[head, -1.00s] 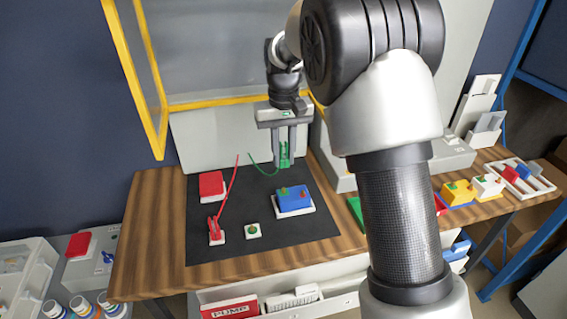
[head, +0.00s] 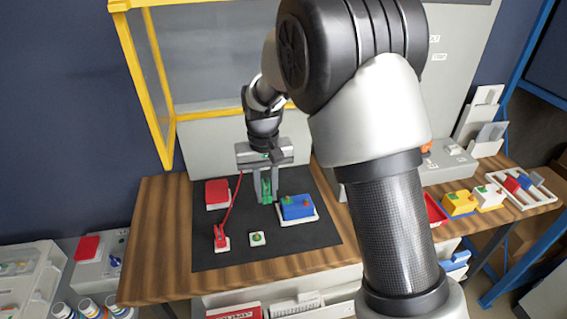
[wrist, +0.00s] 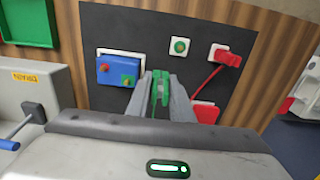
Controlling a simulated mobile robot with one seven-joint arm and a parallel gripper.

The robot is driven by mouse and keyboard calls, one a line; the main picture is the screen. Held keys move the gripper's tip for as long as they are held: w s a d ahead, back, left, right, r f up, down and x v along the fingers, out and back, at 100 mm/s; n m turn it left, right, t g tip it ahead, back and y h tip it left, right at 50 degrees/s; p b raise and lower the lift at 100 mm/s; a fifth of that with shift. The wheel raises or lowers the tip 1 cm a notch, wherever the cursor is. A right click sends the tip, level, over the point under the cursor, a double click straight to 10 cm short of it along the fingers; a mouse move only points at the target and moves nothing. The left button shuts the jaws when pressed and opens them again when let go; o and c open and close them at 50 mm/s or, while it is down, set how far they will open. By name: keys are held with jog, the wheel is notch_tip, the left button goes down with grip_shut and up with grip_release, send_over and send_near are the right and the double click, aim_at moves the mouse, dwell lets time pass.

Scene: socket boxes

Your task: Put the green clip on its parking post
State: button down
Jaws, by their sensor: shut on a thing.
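My gripper (head: 266,187) is shut on the green clip (head: 266,190) and holds it above the black mat. The clip also shows between the fingers in the wrist view (wrist: 161,88). A green post on a small white base (head: 257,238) stands on the mat, in front of the gripper and apart from the clip. The post is also in the wrist view (wrist: 180,46). A red clip (head: 221,238) with a red cable sits on another white base to the left of it.
A red block (head: 217,193) lies at the mat's back left. The black mat (head: 275,255) is clear around the green post. A yellow frame (head: 160,110) stands behind. A red tray and several coloured boxes (head: 460,203) are on the bench at right.

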jog(key=p, duration=0.1)
send_over(256, 234)
notch_tip(256, 234, down, 2)
jog(key=shift+w+d+f, duration=0.1)
jog(key=shift+w+f, duration=0.05)
jog(key=shift+f, duration=0.3)
jog(key=shift+f+b, duration=1.3)
jog(key=shift+f, duration=0.35)
jog(key=shift+f, duration=0.25)
jog(key=shift+f+b, duration=0.5)
jog(key=shift+f, duration=0.1)
jog(key=shift+f, duration=0.25)
